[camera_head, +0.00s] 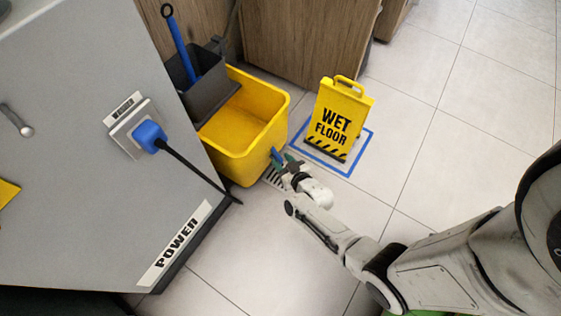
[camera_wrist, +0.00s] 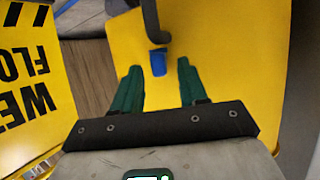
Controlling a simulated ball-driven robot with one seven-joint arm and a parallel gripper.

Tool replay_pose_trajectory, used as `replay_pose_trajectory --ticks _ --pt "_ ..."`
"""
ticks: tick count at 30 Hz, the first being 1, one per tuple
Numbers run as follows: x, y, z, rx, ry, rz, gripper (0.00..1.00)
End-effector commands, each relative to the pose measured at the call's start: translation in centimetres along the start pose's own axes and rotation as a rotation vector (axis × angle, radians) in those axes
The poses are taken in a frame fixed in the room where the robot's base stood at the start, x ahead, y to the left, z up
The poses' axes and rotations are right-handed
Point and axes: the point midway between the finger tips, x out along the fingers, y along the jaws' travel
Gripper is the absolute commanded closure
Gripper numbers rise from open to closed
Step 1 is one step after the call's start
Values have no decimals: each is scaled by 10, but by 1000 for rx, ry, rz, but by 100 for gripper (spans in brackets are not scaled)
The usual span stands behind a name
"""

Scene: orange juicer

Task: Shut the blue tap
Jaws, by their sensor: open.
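The blue tap (camera_head: 276,155) is on the side of the yellow mop bucket (camera_head: 240,135), low on its right face. In the wrist view the tap (camera_wrist: 158,60) shows as a small blue piece against the yellow wall (camera_wrist: 228,50). My gripper (camera_head: 283,160) is beside the tap in the head view. In the wrist view its green fingers (camera_wrist: 158,70) are apart, one on each side of the tap. I cannot tell whether either finger touches it. Part of the tap is hidden by my gripper in the head view.
A yellow wet floor sign (camera_head: 338,118) stands right of the bucket on a blue-outlined square. A grey cabinet (camera_head: 75,190) with a blue plug (camera_head: 149,136) and black cord is left. Tiles at right are clear.

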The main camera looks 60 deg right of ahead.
Motion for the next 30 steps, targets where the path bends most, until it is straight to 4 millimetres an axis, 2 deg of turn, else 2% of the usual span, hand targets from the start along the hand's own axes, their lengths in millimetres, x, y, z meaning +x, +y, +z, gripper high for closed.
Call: replay_pose_trajectory --ticks 3,6,15,28,30 --pt "13 0 1 -1 1 0 57" --pt "18 0 1 -1 -1 0 57" --pt "19 0 0 -1 -1 0 57" --pt "19 0 0 -1 -1 0 98" --pt "19 0 0 -1 -1 0 100"
